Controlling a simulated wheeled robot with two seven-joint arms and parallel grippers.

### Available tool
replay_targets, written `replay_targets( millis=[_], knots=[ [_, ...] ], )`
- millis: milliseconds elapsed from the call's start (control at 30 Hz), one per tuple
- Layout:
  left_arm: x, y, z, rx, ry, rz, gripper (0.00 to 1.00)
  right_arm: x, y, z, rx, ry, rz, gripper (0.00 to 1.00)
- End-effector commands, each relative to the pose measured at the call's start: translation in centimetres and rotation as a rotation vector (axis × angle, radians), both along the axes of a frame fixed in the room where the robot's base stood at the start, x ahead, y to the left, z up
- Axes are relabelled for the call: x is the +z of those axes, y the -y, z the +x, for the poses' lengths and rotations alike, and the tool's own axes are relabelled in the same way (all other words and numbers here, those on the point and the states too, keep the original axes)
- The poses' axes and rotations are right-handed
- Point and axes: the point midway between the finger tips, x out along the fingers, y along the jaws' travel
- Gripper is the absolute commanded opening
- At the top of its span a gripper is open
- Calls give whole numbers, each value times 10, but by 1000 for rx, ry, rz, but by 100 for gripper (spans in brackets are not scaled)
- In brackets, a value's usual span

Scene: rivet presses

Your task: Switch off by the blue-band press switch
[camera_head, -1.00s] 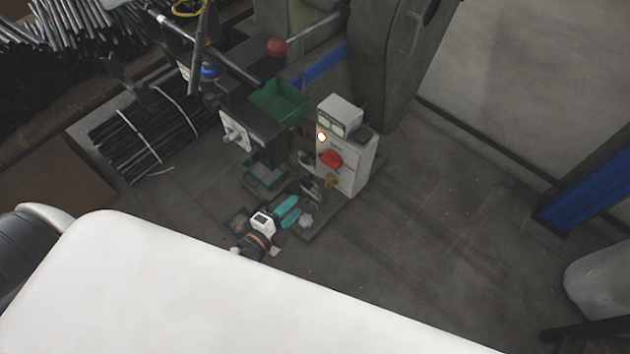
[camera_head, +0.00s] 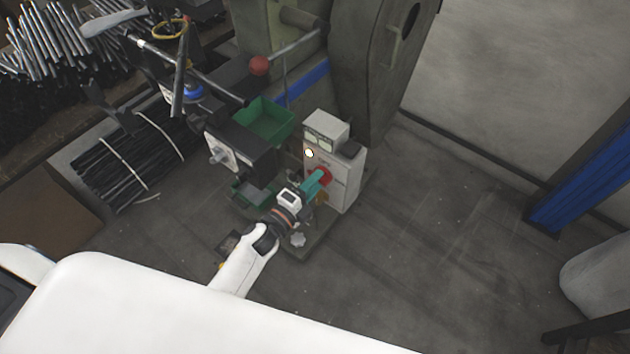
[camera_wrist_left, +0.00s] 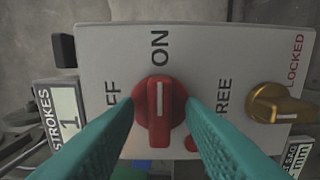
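The switch box (camera_head: 345,185) is pale grey, with a red rotary knob (camera_head: 325,176) and a lit lamp (camera_head: 309,153). It stands below the press with the blue band (camera_head: 304,82). In the left wrist view the red knob (camera_wrist_left: 158,118) has its white line pointing at ON; the OFF label is partly hidden to its left and FREE is on its right. My left gripper (camera_head: 316,182) is at the knob. Its teal fingers (camera_wrist_left: 159,102) are apart, one on each side of the knob, with a gap around its handle. My right gripper is not in view.
A yellow knob (camera_wrist_left: 282,103) marked LOCKED sits right of the red one. A STROKES counter (camera_wrist_left: 67,120) is at the left. Green bins (camera_head: 264,122) and a dark unit with a red-ball lever (camera_head: 259,66) stand left of the box.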

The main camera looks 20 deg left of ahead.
Motion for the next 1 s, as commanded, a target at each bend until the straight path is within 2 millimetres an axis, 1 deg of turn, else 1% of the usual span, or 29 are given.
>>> replay_targets(
  millis=[100,367,500,600,867,1000],
  knots=[
    [0,2,5,0,0,0,36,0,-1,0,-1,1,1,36],
    [0,2,5,0,-1,0,36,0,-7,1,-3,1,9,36],
    [0,2,5,0,0,0,13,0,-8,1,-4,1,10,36],
    [0,2,5,0,-1,0,0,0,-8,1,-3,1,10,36],
    [0,2,5,0,-7,-16,0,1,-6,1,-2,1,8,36],
    [0,2,5,0,-23,-59,0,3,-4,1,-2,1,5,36]
  ],
)
